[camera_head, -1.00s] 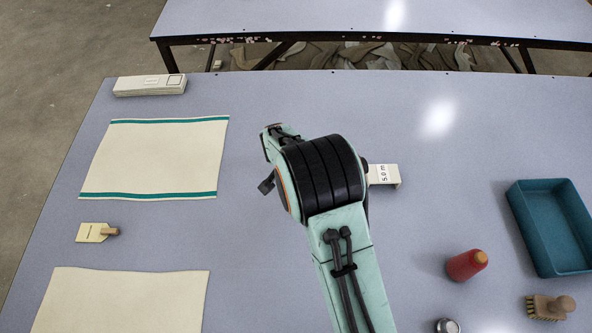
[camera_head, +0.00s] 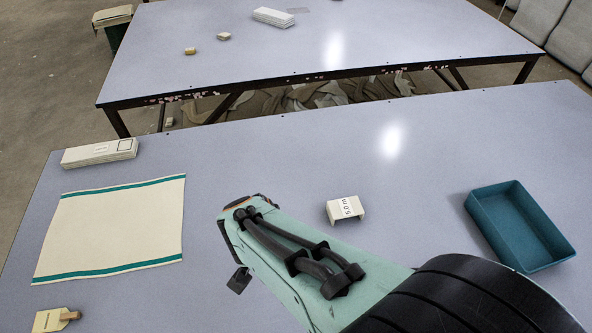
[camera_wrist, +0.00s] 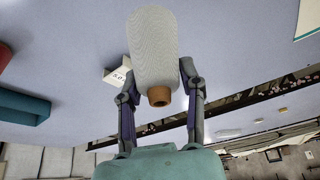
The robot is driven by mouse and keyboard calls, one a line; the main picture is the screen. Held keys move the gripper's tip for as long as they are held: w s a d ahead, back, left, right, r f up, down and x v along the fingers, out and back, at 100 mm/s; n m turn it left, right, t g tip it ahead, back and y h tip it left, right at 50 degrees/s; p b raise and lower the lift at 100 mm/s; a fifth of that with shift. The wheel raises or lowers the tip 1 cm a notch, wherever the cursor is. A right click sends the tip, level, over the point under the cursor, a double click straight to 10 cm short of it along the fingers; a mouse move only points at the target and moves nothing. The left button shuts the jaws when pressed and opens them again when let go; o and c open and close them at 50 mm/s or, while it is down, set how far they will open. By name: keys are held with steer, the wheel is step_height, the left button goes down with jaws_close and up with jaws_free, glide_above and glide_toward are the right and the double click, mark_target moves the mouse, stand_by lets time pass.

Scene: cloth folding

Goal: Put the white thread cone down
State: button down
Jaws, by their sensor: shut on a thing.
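The white thread cone (camera_wrist: 153,45) is in the wrist view, a pale ribbed body with a brown core end (camera_wrist: 159,96) facing the camera. My gripper (camera_wrist: 158,80) has its two dark fingers on either side of the cone and is shut on it. The tabletop shows behind the cone; whether the cone touches it cannot be told. In the head view my arm hides the gripper and the cone.
A white block marked 5.0 (camera_head: 345,210) stands on the table (camera_head: 290,150) right of my arm. A teal tray (camera_head: 482,213) is at the right. A cream cloth with teal stripes (camera_head: 110,225) lies at the left, a long white box (camera_head: 98,153) behind it.

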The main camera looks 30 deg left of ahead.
steer(key=shift+s+d+r, duration=0.25)
steer(key=shift+s+d, duration=0.05)
steer(key=shift+d, duration=0.2)
steer(key=shift+s+a+n+y, duration=0.15)
steer(key=shift+n+y, duration=0.15)
steer(key=shift+n, duration=0.5)
steer(key=w+d+r+n+g+y, duration=0.1)
steer(key=w+d+r+n, duration=0.15)
steer(key=w, duration=1.35)
steer(key=w+d+f+m+h, duration=0.1)
steer(key=w+d, duration=0.2)
steer(key=d, duration=0.4)
steer(key=w+d+f+m+t, duration=0.1)
steer(key=w+d+m, duration=0.1)
steer(key=w+d, duration=0.3)
steer(key=w+d+m+h, duration=0.1)
steer(key=w+d, duration=0.1)
steer(key=d, duration=0.6)
steer(key=w+a+f, duration=0.1)
steer(key=w+f, duration=0.2)
steer(key=w, duration=0.1)
steer(key=w+f, duration=0.4)
steer(key=w, duration=0.1)
steer(key=w+a+f, duration=0.1)
steer(key=w+f, duration=0.2)
steer(key=w, duration=0.1)
steer(key=shift+w+a+f, duration=0.25)
steer(key=shift+a+f, duration=0.05)
steer(key=shift+f, duration=1.3)
steer(key=shift+f, duration=0.1)
